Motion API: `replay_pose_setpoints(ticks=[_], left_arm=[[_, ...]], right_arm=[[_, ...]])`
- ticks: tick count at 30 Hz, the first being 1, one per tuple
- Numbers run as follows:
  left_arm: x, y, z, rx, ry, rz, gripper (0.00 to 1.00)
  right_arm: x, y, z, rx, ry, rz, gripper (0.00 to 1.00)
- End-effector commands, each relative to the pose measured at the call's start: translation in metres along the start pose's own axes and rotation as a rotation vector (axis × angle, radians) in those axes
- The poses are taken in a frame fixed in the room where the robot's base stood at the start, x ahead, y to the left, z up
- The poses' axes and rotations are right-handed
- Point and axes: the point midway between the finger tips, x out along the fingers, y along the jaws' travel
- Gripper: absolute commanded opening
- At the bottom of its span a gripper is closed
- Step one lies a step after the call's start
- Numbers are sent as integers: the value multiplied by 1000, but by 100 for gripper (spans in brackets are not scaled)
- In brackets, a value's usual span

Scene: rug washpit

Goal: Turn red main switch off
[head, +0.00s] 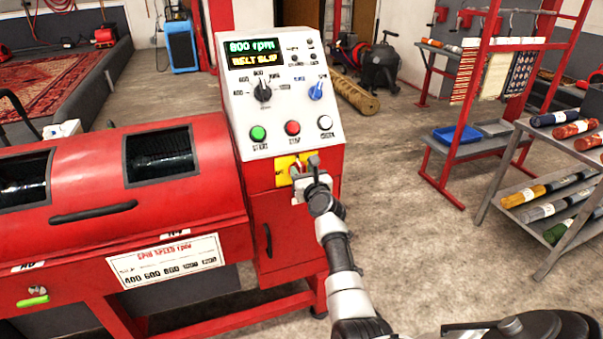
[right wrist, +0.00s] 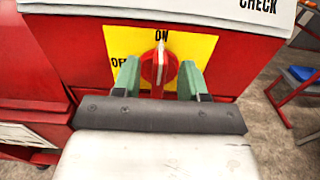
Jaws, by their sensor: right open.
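The red main switch (right wrist: 159,68) is a round red knob on a yellow plate (right wrist: 120,42) on the front of the red machine cabinet. Its handle is upright, with its white mark toward ON at the top; OFF is lettered at the left. In the head view the yellow plate (head: 283,170) shows below the buttons, and my gripper partly hides the knob. My right gripper (right wrist: 158,78) is open, with one green finger on each side of the knob. I cannot tell whether the fingers touch it. My left gripper is not in view.
The control panel (head: 280,95) above shows 800 rpm and BELT SLIP, with green, red and white buttons close over the switch. The red drum machine (head: 110,180) extends left. A red rack (head: 470,100) and a shelf of rolls (head: 560,190) stand right, with clear floor between.

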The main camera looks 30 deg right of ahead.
Motion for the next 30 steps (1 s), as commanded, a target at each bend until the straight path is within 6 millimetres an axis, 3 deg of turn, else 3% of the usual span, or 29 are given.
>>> replay_pose_setpoints(ticks=[5, 14, 22, 30], left_arm=[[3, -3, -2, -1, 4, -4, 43], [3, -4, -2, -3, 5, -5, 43], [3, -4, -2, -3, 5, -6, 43], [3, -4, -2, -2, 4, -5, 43]], right_arm=[[11, 0, 0, -2, 0, -1, 43], [12, 0, 0, -2, 0, -1, 43], [12, 0, 0, -2, 1, -1, 1], [12, 0, 0, -16, 1, -1, 0]])
